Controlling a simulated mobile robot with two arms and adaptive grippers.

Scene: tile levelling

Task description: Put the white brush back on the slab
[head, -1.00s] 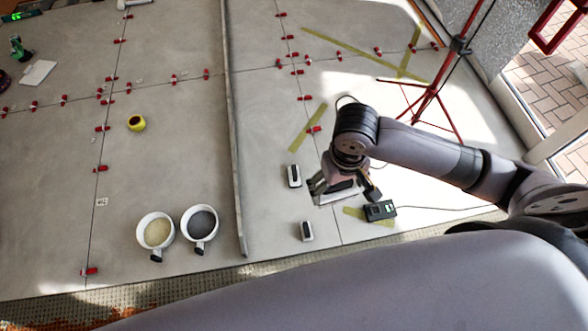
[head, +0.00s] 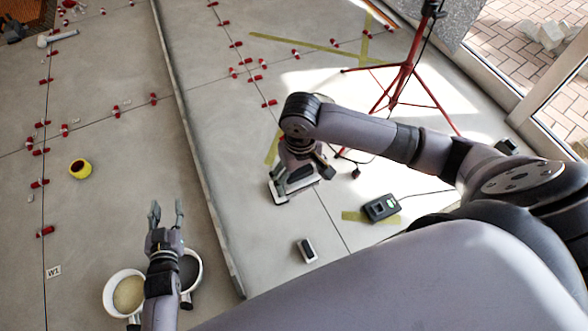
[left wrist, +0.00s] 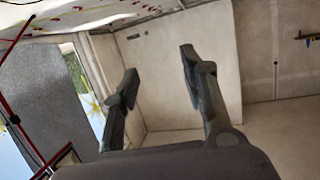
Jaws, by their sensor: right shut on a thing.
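My right gripper (head: 297,182) is low over the pale slab (head: 345,222), right of the long straight bar. It is shut on a pale, flat thing with a dark part, probably the white brush (head: 278,195); the fingers and wrist hide much of it. Whether it touches the slab I cannot tell. My left gripper (head: 166,213) is open and empty, above the two cups at the lower left. Its two spread fingers also show in the left wrist view (left wrist: 158,78), with nothing between them.
A small white and black block (head: 307,250) lies below the right gripper. A dark box with a cable (head: 381,207) lies to its right. A red tripod (head: 402,80) stands behind. Two white cups (head: 122,292) and a yellow roll (head: 80,169) are left of the bar (head: 190,130).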

